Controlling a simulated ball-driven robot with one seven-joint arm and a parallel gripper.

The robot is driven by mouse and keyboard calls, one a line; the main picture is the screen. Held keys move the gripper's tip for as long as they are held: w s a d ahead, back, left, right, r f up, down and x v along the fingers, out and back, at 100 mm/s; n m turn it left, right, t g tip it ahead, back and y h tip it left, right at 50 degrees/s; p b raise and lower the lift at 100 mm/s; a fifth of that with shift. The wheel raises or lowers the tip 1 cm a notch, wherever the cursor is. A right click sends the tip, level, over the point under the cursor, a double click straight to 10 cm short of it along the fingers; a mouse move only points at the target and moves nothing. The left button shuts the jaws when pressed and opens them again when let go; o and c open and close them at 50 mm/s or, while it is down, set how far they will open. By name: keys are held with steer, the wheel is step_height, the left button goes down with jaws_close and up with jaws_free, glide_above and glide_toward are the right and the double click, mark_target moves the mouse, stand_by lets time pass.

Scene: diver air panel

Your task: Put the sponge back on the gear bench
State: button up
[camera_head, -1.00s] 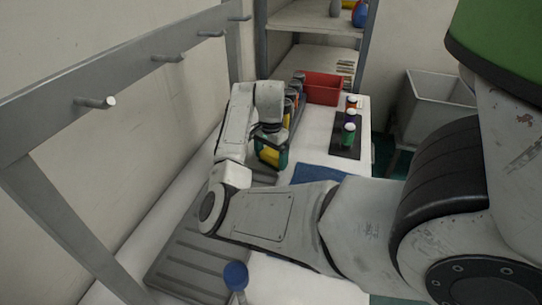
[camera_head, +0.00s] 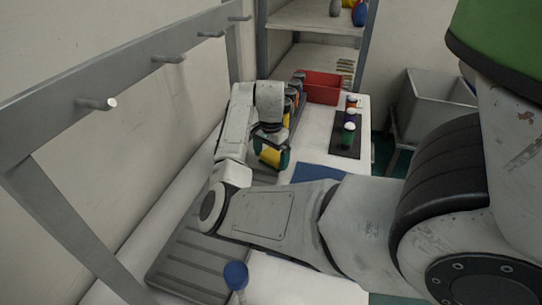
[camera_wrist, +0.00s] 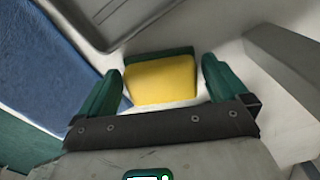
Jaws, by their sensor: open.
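The sponge is a yellow block with a dark green layer along one side. In the wrist view the sponge (camera_wrist: 160,82) lies on a white surface between the two green fingers. My gripper (camera_wrist: 162,84) is open, with a small gap visible on either side of the sponge. In the head view my gripper (camera_head: 272,143) points down at the far part of the white gear bench (camera_head: 318,142), over the sponge (camera_head: 270,157). Part of the sponge is hidden by the gripper there.
A blue mat (camera_head: 318,173) lies near the sponge. Several bottles stand behind the gripper, by a red bin (camera_head: 322,88). A grey ribbed tray (camera_head: 190,258) and a hook rail (camera_head: 150,62) are at left.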

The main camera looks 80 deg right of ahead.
mark_target(271, 156)
step_height(271, 156, up, 12)
steer(key=p, duration=1.1)
steer(key=shift+f, duration=0.15)
steer(key=shift+f, duration=0.1)
